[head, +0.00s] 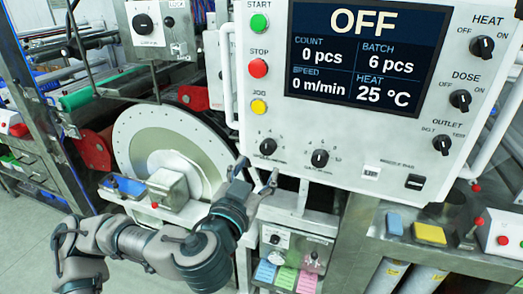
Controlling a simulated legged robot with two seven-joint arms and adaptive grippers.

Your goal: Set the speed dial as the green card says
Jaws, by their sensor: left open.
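The white control panel (360,125) has two black dials along its lower edge, a left one (268,146) and a right one (320,158). Their labels are too small to read, so I cannot tell which is the speed dial. The screen (362,52) reads OFF, speed 0 m/min. The green card (285,278) is among coloured cards below a small box; its writing is unreadable. My left gripper (257,173) is open, its fingertips just below the left dial, with no clear contact. My right gripper is not in view.
START (259,23), STOP (258,68) and JOG (259,107) buttons sit above the dials. HEAT (482,47), DOSE (460,100) and OUTLET (442,145) knobs are at the right. A large pale drum (140,135) stands left of the panel. A panel side handle (229,75) is close by.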

